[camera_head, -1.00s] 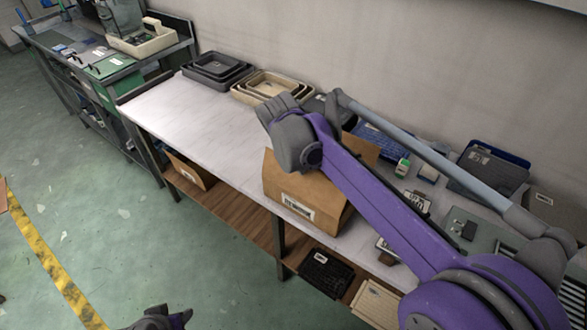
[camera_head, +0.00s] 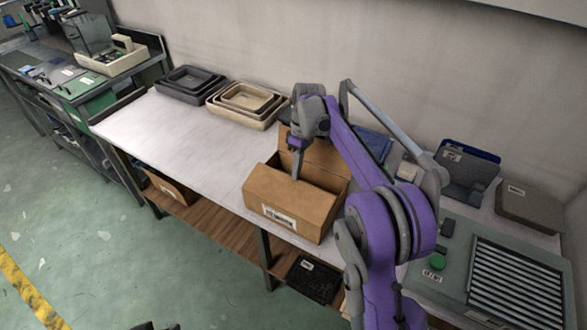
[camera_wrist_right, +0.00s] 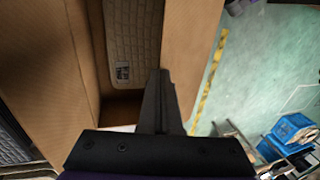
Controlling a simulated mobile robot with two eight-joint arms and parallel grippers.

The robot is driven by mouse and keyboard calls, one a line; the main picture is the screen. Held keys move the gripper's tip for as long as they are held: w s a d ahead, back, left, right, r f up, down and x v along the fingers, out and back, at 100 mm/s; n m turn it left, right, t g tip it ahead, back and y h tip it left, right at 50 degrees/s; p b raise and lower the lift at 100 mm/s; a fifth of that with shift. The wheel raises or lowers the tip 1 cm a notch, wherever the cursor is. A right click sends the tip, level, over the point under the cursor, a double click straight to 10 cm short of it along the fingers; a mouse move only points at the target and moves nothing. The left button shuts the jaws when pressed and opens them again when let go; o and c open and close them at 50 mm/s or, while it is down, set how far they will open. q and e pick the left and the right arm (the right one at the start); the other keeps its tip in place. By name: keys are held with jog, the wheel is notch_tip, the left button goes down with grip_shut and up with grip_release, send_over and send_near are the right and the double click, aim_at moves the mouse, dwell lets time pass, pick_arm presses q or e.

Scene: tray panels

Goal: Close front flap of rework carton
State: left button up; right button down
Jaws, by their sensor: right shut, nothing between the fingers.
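The brown rework carton (camera_head: 289,212) stands on the white bench with its labelled front facing me and its top open. A back panel or flap (camera_head: 325,152) stands up behind the opening. I cannot clearly tell the front flap from the front wall. My right gripper (camera_head: 297,177) is shut and empty, pointing down at the carton opening. In the right wrist view its fingers (camera_wrist_right: 157,100) are over the opening, close to the right-hand cardboard panel (camera_wrist_right: 190,45); contact is unclear. A keyboard-like item (camera_wrist_right: 122,40) shows inside. A dark piece at the bottom edge may be my left gripper (camera_head: 156,326).
Black trays (camera_head: 188,84) and beige trays (camera_head: 246,103) stand at the back of the bench. The bench (camera_head: 165,125) left of the carton is clear.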

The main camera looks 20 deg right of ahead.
jog(key=shift+w+d+f+b, duration=0.1)
jog(key=shift+w+d+f, duration=0.1)
jog(key=shift+f, duration=0.35)
jog(key=shift+w+d+f+b, duration=0.1)
jog(key=shift+d+f+b, duration=0.1)
jog(key=shift+f, duration=0.4)
jog(key=shift+w+d+f+b, duration=0.1)
jog(key=shift+w+d+f, duration=0.1)
jog(key=shift+f, duration=0.35)
jog(key=shift+s+a+f, duration=0.15)
